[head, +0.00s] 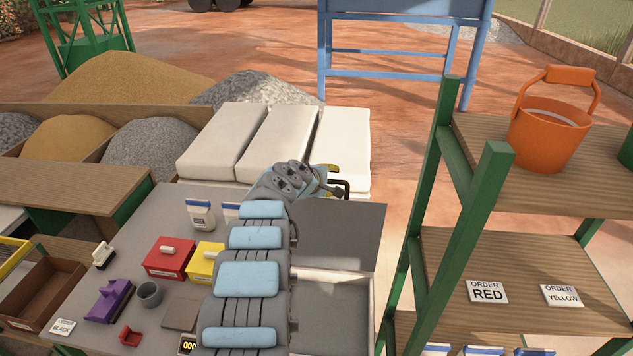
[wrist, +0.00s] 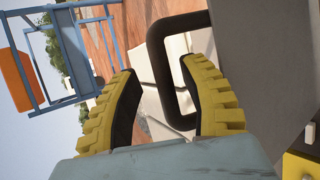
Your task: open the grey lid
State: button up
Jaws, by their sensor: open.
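The grey lid (head: 340,235) is a flat panel right of my arm in the head view. It appears raised, standing up behind a pale-rimmed box (head: 335,312) whose inside shows. Its dark loop handle (head: 346,187) is at the upper edge. My gripper (head: 328,178) is at that handle, partly hidden by my wrist. In the wrist view, my gripper (wrist: 160,66) is open, with one yellow finger on each side of a bar of the handle (wrist: 163,88). The lid (wrist: 250,70) fills the right side there. Whether a finger touches the bar is unclear.
Left of my arm, the grey table (head: 150,225) holds a red box (head: 168,258), a yellow box (head: 203,263), a purple block-shaped item (head: 108,300) and a grey cup (head: 149,293). White sacks (head: 275,140) lie behind. A green-framed shelf (head: 520,275) stands close on the right.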

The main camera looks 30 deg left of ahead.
jog(key=shift+s+r, duration=0.15)
jog(key=shift+r, duration=0.25)
jog(key=shift+s+a, duration=0.3)
jog(key=shift+s, duration=0.65)
jog(key=shift+s+r, duration=0.35)
jog(key=shift+r, duration=0.05)
jog(key=shift+s+a+r, duration=0.2)
jog(key=shift+s+r, duration=0.1)
jog(key=shift+s, duration=0.35)
jog(key=shift+s+r, duration=0.35)
jog(key=shift+r, duration=0.05)
jog(key=shift+v, duration=2.9)
jog(key=shift+s+d+f, duration=0.1)
